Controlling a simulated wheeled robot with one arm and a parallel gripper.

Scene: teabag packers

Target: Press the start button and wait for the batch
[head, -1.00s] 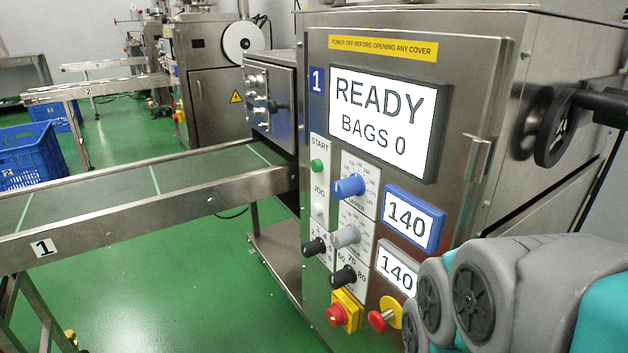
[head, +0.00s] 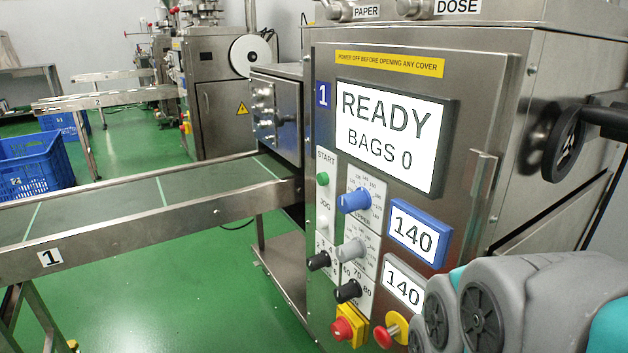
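The green start button (head: 323,179) sits under the START label at the upper left of the control panel on machine 1. The display (head: 390,136) above it reads READY and BAGS 0. Nothing touches the button. Part of my arm (head: 520,305) shows at the lower right, in front of the machine. My gripper is not in view.
A white JOG button (head: 324,222), a blue knob (head: 354,201) and a red-and-yellow switch (head: 346,328) share the panel. Two small displays (head: 418,234) read 140. A conveyor (head: 120,205) runs left. A handwheel (head: 563,145) sticks out at right. Green floor lies open below the conveyor.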

